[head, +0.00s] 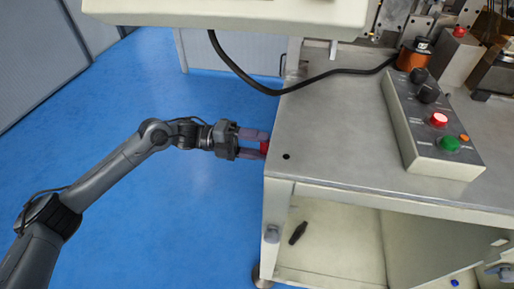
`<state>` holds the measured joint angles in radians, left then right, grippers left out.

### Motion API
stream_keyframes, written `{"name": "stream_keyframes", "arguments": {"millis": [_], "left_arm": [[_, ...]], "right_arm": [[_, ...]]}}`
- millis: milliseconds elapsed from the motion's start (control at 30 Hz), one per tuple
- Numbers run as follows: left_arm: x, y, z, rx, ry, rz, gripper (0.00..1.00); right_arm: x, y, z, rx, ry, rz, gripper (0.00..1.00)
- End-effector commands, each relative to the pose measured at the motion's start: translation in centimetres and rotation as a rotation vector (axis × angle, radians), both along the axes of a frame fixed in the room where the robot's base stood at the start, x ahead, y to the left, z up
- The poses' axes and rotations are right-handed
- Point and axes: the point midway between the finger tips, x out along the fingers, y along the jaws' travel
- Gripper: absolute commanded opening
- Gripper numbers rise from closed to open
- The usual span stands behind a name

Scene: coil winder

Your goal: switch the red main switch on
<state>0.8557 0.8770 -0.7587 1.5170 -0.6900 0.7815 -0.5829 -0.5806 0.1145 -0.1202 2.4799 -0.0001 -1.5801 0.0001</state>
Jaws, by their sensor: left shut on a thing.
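The red main switch (264,147) shows as a small red patch at the left side of the grey machine table, just below its top edge. My left gripper (262,145) reaches in from the left and is shut on the red switch, with one finger on its far side and one on its near side. The fingers hide most of the switch, so I cannot tell its turned position. My right gripper is not in view.
A black cable (262,88) hangs past the table's left edge. Blue floor left of the table is clear.

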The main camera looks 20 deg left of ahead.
Motion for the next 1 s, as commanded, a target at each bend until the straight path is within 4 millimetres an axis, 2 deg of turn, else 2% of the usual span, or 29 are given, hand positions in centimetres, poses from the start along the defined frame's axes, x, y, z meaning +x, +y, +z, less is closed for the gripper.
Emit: {"name": "stream_keyframes", "arguments": {"millis": [667,700,867,1000], "left_arm": [[0.03,0.04,-0.1,0.013,-0.065,0.002,0.25],[0.03,0.04,-0.1,0.013,-0.065,0.002,0.58],[0.02,0.02,-0.07,0.012,-0.065,0.001,0.81],[0.0,0.01,-0.05,0.012,-0.065,0.001,0.81]], "right_arm": [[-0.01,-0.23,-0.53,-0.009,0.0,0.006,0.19],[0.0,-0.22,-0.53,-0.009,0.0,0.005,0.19],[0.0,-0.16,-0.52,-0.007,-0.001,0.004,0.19],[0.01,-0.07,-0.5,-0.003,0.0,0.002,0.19]]}}
